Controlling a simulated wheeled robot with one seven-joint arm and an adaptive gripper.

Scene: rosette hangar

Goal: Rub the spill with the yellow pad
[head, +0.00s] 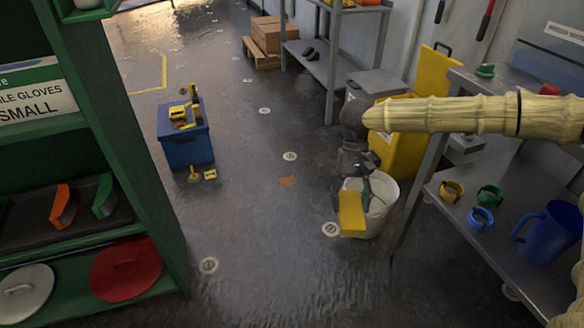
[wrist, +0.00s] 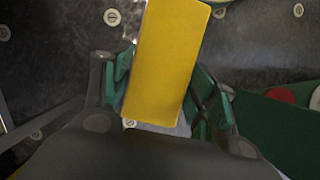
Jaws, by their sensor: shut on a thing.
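My gripper (head: 356,180) hangs over the floor right of centre in the head view, above and in front of a white bucket (head: 382,206). It is shut on the yellow pad (head: 352,214), a flat block that hangs below the fingers, clear of the floor. In the wrist view the pad (wrist: 164,62) sits between the green-lined fingers (wrist: 170,98). The spill (head: 287,181) appears as a small orange-brown patch on the dark floor, left of the gripper and apart from the pad. I cannot make out the spill in the wrist view.
A blue box (head: 186,140) with yellow tools stands on the floor to the left. Green shelving (head: 122,130) fills the left side. A grey table (head: 470,222) with mugs and rings stands at the right. The floor around the spill is clear.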

